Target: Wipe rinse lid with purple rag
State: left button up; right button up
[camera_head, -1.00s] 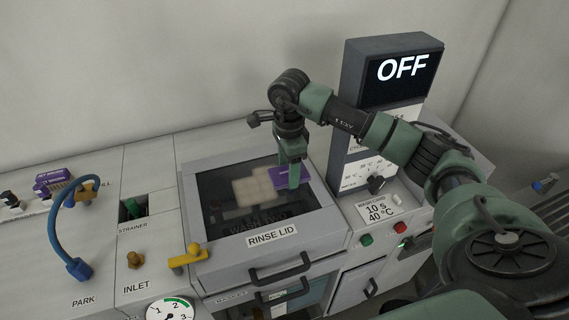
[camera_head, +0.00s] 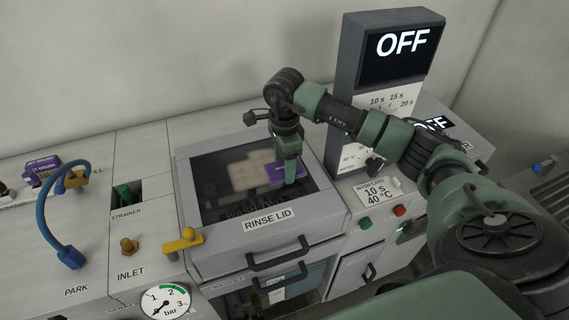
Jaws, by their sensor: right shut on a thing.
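The rinse lid (camera_head: 203,217) is shut, a dark glass panel in a grey frame with a "RINSE LID" label and a handle at its front. A pale beige smear or patch (camera_head: 248,172) shows on the glass. My right gripper (camera_head: 290,180) points down at the right part of the glass and is shut on the purple rag (camera_head: 283,174). The rag lies flat at or just above the glass, beside the pale patch; I cannot tell if it touches. The gripper hides part of the rag. My left gripper is not in view.
A tall display column reading "OFF" (camera_head: 405,45) stands behind and right of the lid. A yellow valve lever (camera_head: 184,241), a blue hose (camera_head: 47,215) and a purple box (camera_head: 42,170) are on the left. A pressure gauge (camera_head: 165,302) is at the front.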

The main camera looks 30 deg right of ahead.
aim_at(280, 161)
jog(key=shift+f+b, duration=1.05)
jog(key=shift+f, duration=0.15)
jog(key=shift+w+d+b, duration=0.25)
jog(key=shift+w+b, duration=0.35)
jog(key=shift+w, duration=0.35)
jog(key=shift+w+d+r+b, duration=0.15)
jog(key=shift+w+b, duration=0.15)
jog(key=shift+w, duration=0.4)
jog(key=shift+w+d+b, duration=0.25)
jog(key=shift+w+b, duration=0.5)
jog(key=shift+w, duration=0.3)
jog(key=shift+w+d+b, duration=0.2)
jog(key=shift+w+b, duration=0.15)
jog(key=shift+w, duration=0.35)
jog(key=shift+w+d+b, duration=0.15)
jog(key=shift+w+b, duration=0.2)
jog(key=shift+w, duration=0.35)
jog(key=shift+w+d+b, duration=0.2)
jog(key=shift+w+b, duration=0.1)
jog(key=shift+w, duration=0.6)
jog(key=shift+w+d+f+b, duration=0.1)
jog(key=shift+w+d+b, duration=0.1)
jog(key=shift+w+b, duration=0.45)
jog(key=shift+w+d+f+b, duration=0.15)
jog(key=shift+w+b, duration=0.1)
jog(key=shift+w, duration=0.65)
jog(key=shift+r, duration=0.1)
